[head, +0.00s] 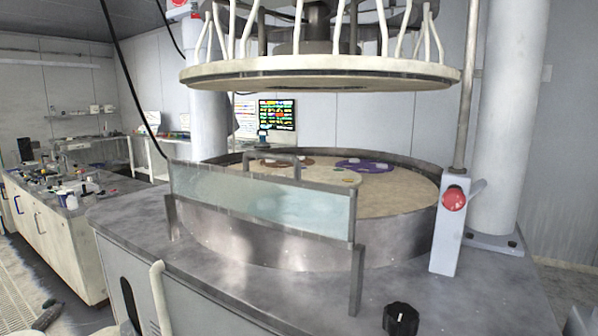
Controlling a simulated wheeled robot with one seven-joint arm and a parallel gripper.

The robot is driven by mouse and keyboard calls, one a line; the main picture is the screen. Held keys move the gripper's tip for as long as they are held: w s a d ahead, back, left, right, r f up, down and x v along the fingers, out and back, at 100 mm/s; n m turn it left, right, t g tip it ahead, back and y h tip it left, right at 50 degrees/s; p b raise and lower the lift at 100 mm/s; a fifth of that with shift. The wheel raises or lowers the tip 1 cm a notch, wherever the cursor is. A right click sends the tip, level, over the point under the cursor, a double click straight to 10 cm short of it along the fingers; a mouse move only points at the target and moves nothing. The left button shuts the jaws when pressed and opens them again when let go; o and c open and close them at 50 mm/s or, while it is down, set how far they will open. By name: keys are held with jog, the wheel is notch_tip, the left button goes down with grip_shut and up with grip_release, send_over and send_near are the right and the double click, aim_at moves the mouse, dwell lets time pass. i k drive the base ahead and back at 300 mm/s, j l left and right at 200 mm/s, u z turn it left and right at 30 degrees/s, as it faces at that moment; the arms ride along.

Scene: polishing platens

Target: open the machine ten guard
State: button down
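A machine with a large round polishing platen (395,195) fills the middle of the head view. Its guard (262,202), a translucent pale panel in a thin metal frame, stands upright across the front left of the platen's metal rim. Two short metal posts stand by the guard's ends, the right one (357,280) in plain view. A grey U-shaped handle (271,156) shows above the guard's top edge; how it is joined cannot be told. No number is readable on the machine. My gripper is not in view.
A round upper plate (320,70) hangs above the platen. A red button (453,198) sits on a white post at right, and a black knob (401,319) on the front deck. A cluttered bench (60,235) stands at left, with floor between it and the machine.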

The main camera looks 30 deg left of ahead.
aim_at(297, 181)
jog(key=u, duration=1.55)
